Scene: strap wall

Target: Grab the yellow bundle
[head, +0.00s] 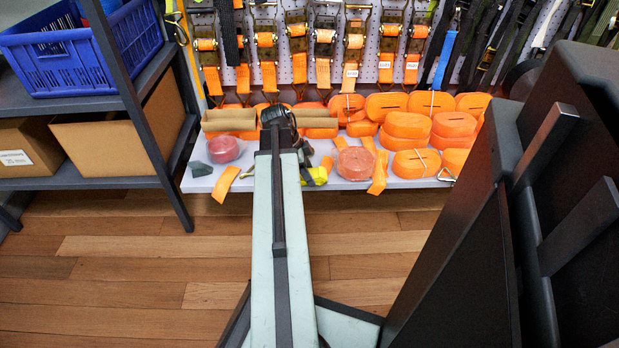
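The yellow bundle (315,176) is a small, crumpled yellow piece with dark parts, lying on the light shelf near its front edge. It sits just right of my arm, which may cover part of it. My pale arm reaches forward from the bottom of the picture over the shelf. Its dark end (278,117) is farther back than the bundle and slightly to its left. The gripper's fingers cannot be made out, so I cannot tell whether they hold anything.
Orange strap rolls (408,125) crowd the shelf at right and back. Reddish rolls lie at left (223,149) and right (356,163) of my arm. Ratchet straps (325,45) hang behind. A grey rack with a blue crate (75,60) stands left. Wooden floor (130,250) is clear at left.

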